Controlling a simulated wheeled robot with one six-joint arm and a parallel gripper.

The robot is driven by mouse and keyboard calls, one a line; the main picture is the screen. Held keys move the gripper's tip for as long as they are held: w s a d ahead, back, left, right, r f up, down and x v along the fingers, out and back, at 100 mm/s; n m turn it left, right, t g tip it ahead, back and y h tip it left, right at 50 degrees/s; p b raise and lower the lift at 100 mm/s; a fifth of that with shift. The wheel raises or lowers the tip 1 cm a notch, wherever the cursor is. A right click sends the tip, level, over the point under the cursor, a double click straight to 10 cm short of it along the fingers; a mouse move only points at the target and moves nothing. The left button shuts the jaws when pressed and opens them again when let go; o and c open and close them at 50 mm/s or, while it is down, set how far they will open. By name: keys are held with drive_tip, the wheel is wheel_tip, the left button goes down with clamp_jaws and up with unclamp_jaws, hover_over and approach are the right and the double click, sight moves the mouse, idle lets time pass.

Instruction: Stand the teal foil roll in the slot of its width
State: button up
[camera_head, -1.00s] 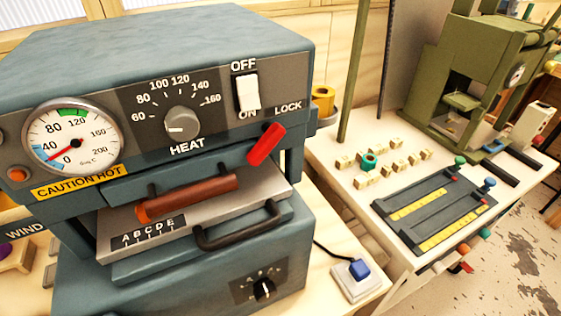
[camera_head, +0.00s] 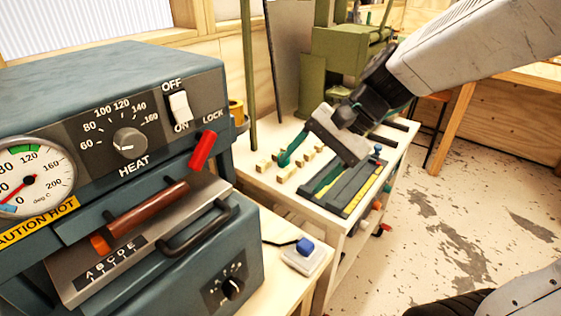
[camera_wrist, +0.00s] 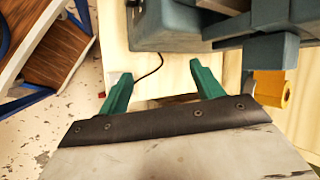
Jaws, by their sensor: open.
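The teal foil roll (camera_head: 284,161) stands among the small wooden letter blocks on the white cart top in the head view. A teal finger of my gripper overlaps it there, and little of it shows. My gripper (camera_head: 307,172) has come in from the upper right, fingers pointing down over the cart in the picture. The wrist view shows my gripper (camera_wrist: 161,78) with its two teal fingers apart and nothing between them. I cannot make out the teal roll in that view. The distance from fingers to roll cannot be told. No slot is clearly visible.
The blue-grey hot press (camera_head: 130,190) fills the left. A yellow roll (camera_head: 236,112) sits beside it and shows in the wrist view (camera_wrist: 271,90). Letter blocks (camera_head: 290,172) surround the teal roll. A dark tray with yellow rulers (camera_head: 365,190) lies in front. A green machine stands behind.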

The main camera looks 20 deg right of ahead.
drive_tip(key=w+f+m+t+y, duration=0.25)
drive_tip(key=w+m, duration=0.25)
drive_tip(key=w, duration=0.4)
drive_tip(key=m+t+h, duration=0.2)
drive_tip(key=m+t, duration=0.6)
drive_tip(key=m, duration=0.8)
approach(281, 155)
drive_tip(key=shift+s+d+r, duration=0.1)
drive_tip(key=shift+s+r, duration=0.55)
drive_tip(key=shift+w+a+f+h, duration=0.15)
drive_tip(key=shift+w+f, duration=0.25)
drive_tip(key=shift+w, duration=0.05)
drive_tip(key=shift+w+a+f+h, duration=0.1)
drive_tip(key=shift+w+a+f, duration=0.05)
drive_tip(key=shift+w+f, duration=0.25)
drive_tip(key=x, duration=0.5)
drive_tip(key=shift+w+a+f, duration=0.1)
drive_tip(key=shift+w+a, duration=0.1)
drive_tip(key=shift+w, duration=0.05)
drive_tip(key=c, duration=1.2)
